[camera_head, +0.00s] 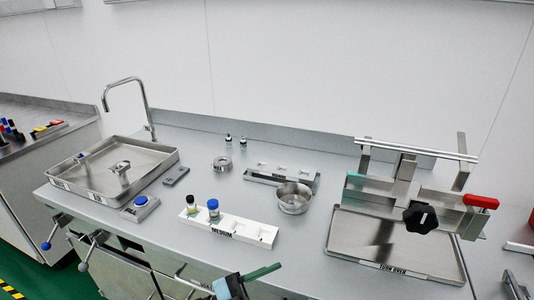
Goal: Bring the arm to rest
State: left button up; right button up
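A dark gripper with teal parts (230,286), which I take to be my left one, shows at the bottom edge in front of the workbench.
The white MEDIUM rack (232,229) with two vials stands near the front edge. A metal bowl (293,198) is behind it. A sink tray (113,187) is at left. A metal frame with a black knob (420,217) stands over the TURN OVER tray (345,259) at right.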

pick_arm(q)
jog(key=s+a+f+n+t+y, duration=0.4)
jog(key=a+f+n+t+y, duration=0.6)
jog(key=a+f+n+y, duration=0.5)
jog(key=s+a+f+n+g+y, duration=0.2)
jog(key=s+f, duration=0.4)
jog(key=s, duration=0.3)
jog(key=s+a+f+n+g+y, duration=0.1)
jog(key=s+a+f+n+g, duration=0.1)
jog(key=s+a+f+g, duration=0.2)
jog(key=s+f+g, duration=0.1)
jog(key=s+f, duration=0.2)
jog(key=s, duration=0.2)
jog(key=shift+s+a+n+y+p, duration=0.3)
jog(key=shift+n+y, duration=0.1)
